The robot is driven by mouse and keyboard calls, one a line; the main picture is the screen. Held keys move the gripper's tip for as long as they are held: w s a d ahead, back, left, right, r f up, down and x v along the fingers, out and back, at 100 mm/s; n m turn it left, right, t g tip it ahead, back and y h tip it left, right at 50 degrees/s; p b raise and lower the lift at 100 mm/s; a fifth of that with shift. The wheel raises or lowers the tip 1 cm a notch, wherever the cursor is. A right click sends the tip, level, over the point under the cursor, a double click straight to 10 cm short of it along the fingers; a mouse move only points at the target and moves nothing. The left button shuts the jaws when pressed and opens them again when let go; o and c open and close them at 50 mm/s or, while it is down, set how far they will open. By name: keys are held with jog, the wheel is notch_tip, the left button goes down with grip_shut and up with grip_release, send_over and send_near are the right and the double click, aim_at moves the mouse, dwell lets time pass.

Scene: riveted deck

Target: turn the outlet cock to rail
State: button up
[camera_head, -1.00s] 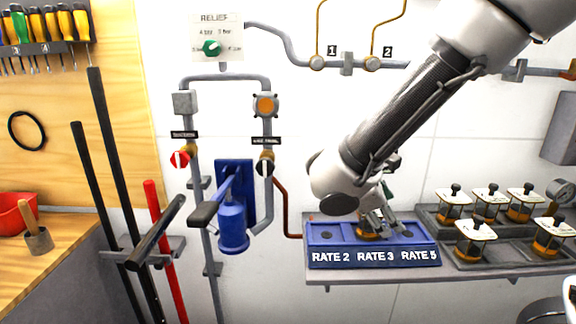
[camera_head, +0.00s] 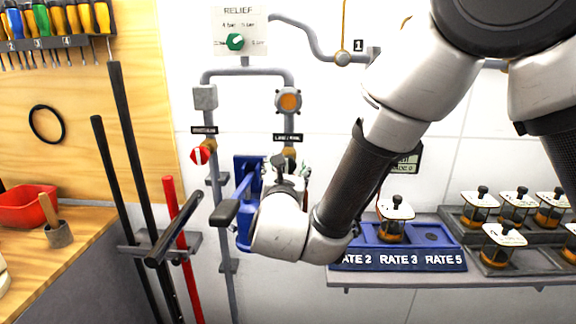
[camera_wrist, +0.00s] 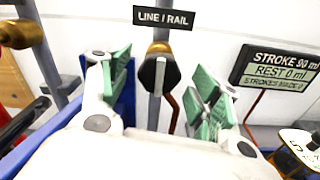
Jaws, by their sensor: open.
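The outlet cock (camera_wrist: 160,72) is a dark knob with a pale upright stripe on a brass body, under a LINE / RAIL plate (camera_wrist: 163,18) in the wrist view. Its pointer looks about vertical. In the head view the cock (camera_head: 289,154) is partly hidden by my gripper, below its small black plate (camera_head: 288,138). My gripper (camera_wrist: 162,92) is open, with green-padded fingers on the left and right of the knob in the picture. I see a gap on both sides and no contact. How far the fingertips are from the knob in depth I cannot tell.
A blue pump with a lever (camera_head: 228,211) stands just left of my gripper. A red-handled cock (camera_head: 203,152) is on the left pipe. A blue RATE tray (camera_head: 400,261) holds a capped jar (camera_head: 395,218). A stroke display (camera_wrist: 283,68) hangs to the right.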

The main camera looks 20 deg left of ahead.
jog(key=shift+x, duration=1.2)
jog(key=shift+c, duration=0.4)
jog(key=c, duration=1)
jog(key=shift+o, duration=0.2)
